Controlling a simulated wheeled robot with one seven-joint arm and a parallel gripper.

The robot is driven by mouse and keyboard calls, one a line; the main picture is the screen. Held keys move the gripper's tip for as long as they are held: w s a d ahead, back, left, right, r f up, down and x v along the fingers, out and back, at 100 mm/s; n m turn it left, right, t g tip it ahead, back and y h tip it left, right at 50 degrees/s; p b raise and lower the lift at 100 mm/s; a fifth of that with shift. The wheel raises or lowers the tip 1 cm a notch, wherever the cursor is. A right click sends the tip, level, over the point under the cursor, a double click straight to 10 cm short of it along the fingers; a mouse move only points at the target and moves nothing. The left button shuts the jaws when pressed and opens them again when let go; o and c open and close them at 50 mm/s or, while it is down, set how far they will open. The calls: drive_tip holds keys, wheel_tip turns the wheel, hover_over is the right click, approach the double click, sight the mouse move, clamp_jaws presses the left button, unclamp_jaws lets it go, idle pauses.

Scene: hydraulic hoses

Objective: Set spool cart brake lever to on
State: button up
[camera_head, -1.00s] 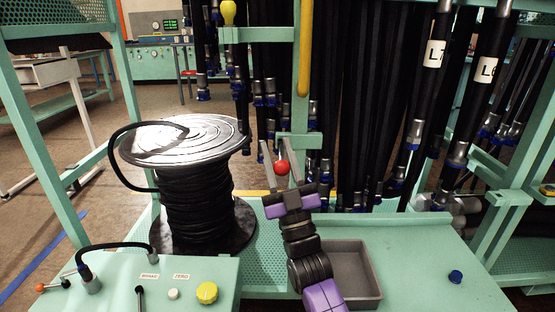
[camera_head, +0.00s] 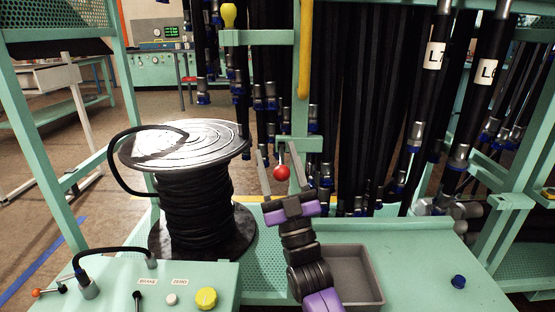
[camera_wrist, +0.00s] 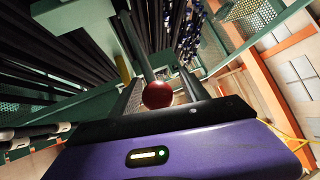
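A label reading BRAKE (camera_head: 147,281) is on the green control panel (camera_head: 200,272) at the lower left. A black lever (camera_head: 138,300) stands just below it, cut off by the picture's bottom edge. My gripper (camera_head: 277,150) is far to its right, pointing away from me with its fingers spread. A red ball knob (camera_head: 282,173) on a thin stem shows between the fingers, also in the wrist view (camera_wrist: 158,95). Gaps show beside the ball, and I cannot tell its exact depth. The spool (camera_head: 195,205) wound with black hose stands behind the panel.
The panel has a white button (camera_head: 171,299), a yellow knob (camera_head: 206,298) and an orange-tipped lever (camera_head: 48,290). A grey tray (camera_head: 372,275) and a blue cap (camera_head: 458,282) are on the green bench. Hanging hoses (camera_head: 365,110) and a green post (camera_head: 300,120) stand behind my gripper.

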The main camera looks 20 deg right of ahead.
drive_tip(key=p+v, duration=0.1)
drive_tip(key=v, duration=0.6)
drive_tip(key=shift+s+f, duration=0.2)
drive_tip(key=shift+f, duration=0.15)
drive_tip(key=s+d+f+m+g+h, duration=0.1)
drive_tip(key=s+f+m+g+h, duration=0.15)
drive_tip(key=s+f, duration=0.55)
drive_tip(key=s+d+f+m+g+h, duration=0.1)
drive_tip(key=s+f+m+g, duration=0.3)
drive_tip(key=s, duration=0.7)
drive_tip(key=s+f+n+g, duration=0.1)
drive_tip(key=s+f+g, duration=0.2)
drive_tip(key=s, duration=1)
drive_tip(key=s+f+n+g, duration=0.1)
drive_tip(key=s+f+g, duration=0.2)
drive_tip(key=s, duration=0.9)
wheel_tip(320, 180, up, 28)
drive_tip(key=p, duration=2.8)
drive_tip(key=shift+s+d+f, duration=0.15)
drive_tip(key=shift+d+f, duration=0.05)
drive_tip(key=shift+d, duration=0.25)
